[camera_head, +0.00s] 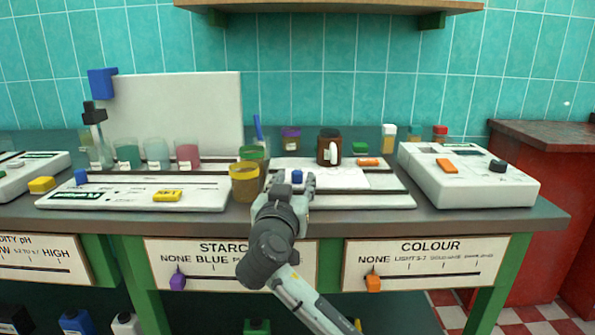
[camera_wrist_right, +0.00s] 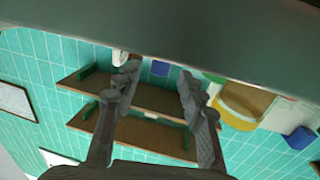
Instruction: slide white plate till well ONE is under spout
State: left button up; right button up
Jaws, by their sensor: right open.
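A flat white plate (camera_head: 330,175) with a blue knob (camera_head: 297,176) at its front left lies on a low white base (camera_head: 365,201) at the counter's middle. A brown bottle (camera_head: 329,147) with a white part on its front stands at the plate's back. I cannot make out well ONE or a clear spout. My right gripper (camera_head: 294,184) is open at the base's front left, its fingers close around the blue knob in the head view; contact is unclear. In the right wrist view the open fingers (camera_wrist_right: 157,88) show a blue piece (camera_wrist_right: 160,68) beyond their gap. My left gripper is out of view.
An amber jar (camera_head: 245,184) stands close left of my right gripper. Farther left is a white stand (camera_head: 140,192) with several beakers and a yellow block. A white box device (camera_head: 468,178) stands at right. The counter's front edge (camera_head: 470,220) is clear.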

aim_at(296, 176)
jog(key=shift+w+d, duration=0.15)
jog(key=shift+w, duration=0.8)
jog(key=shift+w+d, duration=0.15)
jog(key=shift+w, duration=0.75)
grip_shut()
